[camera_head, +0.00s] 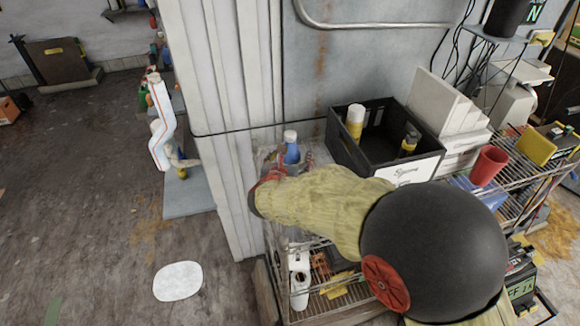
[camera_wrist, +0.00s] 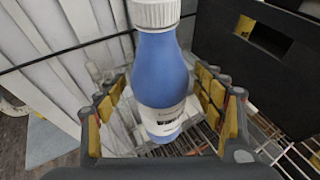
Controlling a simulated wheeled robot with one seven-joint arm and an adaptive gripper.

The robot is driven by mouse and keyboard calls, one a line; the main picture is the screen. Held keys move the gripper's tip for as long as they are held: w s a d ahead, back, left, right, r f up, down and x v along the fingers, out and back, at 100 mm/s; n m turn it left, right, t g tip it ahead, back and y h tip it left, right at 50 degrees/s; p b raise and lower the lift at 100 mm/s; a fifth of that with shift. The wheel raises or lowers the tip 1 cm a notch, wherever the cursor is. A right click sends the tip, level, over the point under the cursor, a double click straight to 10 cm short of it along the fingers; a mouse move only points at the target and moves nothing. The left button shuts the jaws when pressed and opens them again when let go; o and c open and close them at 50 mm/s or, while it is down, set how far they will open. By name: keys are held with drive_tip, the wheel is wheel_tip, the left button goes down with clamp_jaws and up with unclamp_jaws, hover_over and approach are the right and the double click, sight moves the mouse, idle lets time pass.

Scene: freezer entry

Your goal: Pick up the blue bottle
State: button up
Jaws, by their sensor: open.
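The blue bottle (camera_head: 291,152) has a white ribbed cap and a white label. It stands on the wire shelf (camera_head: 308,237), left of the black crate. In the wrist view the bottle (camera_wrist: 160,70) is upright in the middle, between the two fingers. My gripper (camera_wrist: 163,115) is open, with a yellow-padded finger on each side of the bottle and a visible gap on both sides. In the head view my gripper (camera_head: 283,165) is at the bottle, and my arm hides the bottle's lower part.
A black crate (camera_head: 345,150) holding yellow-labelled containers stands close to the right of the bottle. A white corrugated panel (camera_head: 228,130) rises close to the left. A red cup (camera_head: 488,166) is farther right. The floor (camera_head: 100,230) at left is mostly open.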

drive_tip(key=c, duration=0.3)
drive_tip(key=c, duration=1.4)
drive_tip(key=shift+r, duration=0.15)
drive_tip(key=shift+c, duration=0.5)
